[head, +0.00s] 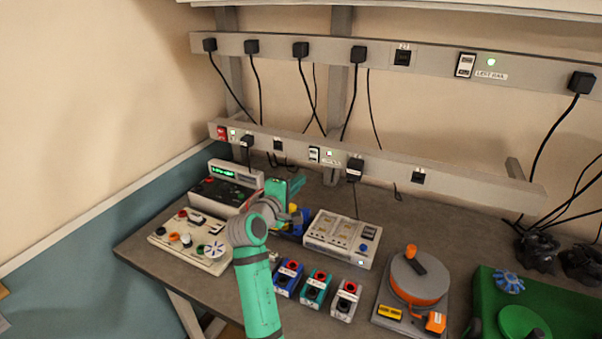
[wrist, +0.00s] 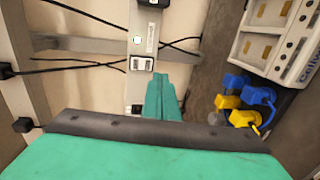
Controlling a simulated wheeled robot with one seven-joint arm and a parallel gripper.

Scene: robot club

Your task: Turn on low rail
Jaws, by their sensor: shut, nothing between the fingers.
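A small pale-green lamp (head: 329,153) and a label sit just right of the switch. In the wrist view the rail runs up the picture, with the switch (wrist: 141,63), a pale round lamp (wrist: 137,40) and a label too small to read. My teal gripper (wrist: 162,98) is shut and empty, its fingertips apart from the switch in the picture. In the head view, my gripper (head: 297,183) is below and left of the switch.
A higher rail (head: 430,60) has its own switch (head: 465,65), green lamp and plugs. Black cords hang between the rails. A white device (head: 341,238), a dark unit with a green display (head: 224,185) and a knob panel (head: 190,241) stand on the bench near my arm.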

